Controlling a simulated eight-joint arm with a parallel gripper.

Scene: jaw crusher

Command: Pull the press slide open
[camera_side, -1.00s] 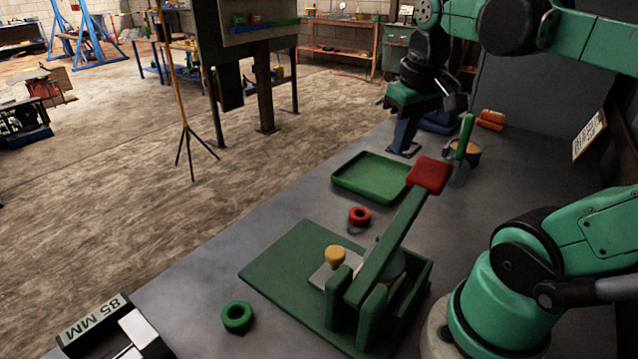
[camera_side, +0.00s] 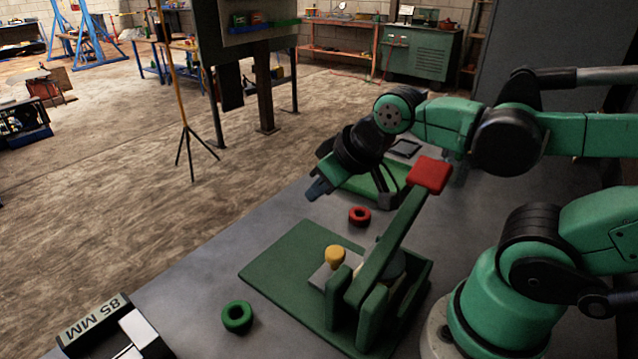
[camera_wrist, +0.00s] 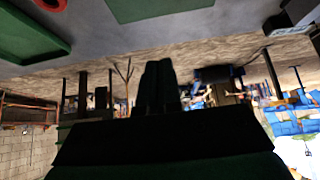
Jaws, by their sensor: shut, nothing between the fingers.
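The press has a green base plate (camera_side: 290,262), a long green lever with a red square grip (camera_side: 429,175), and a small slide plate with a yellow knob (camera_side: 335,256). The slide sits low beside the lever's uprights; part of it is hidden behind them. In the wrist view my gripper's fingers (camera_wrist: 158,85) show dark and close together, pointing toward the room, with a corner of the green base plate (camera_wrist: 155,6) at the top.
A red ring (camera_side: 359,215) lies between press and tray. A green ring (camera_side: 237,317) lies left of the press. The green tray (camera_side: 378,185) is partly hidden by my arm. A block marked 85 MM (camera_side: 95,318) stands at the near left.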

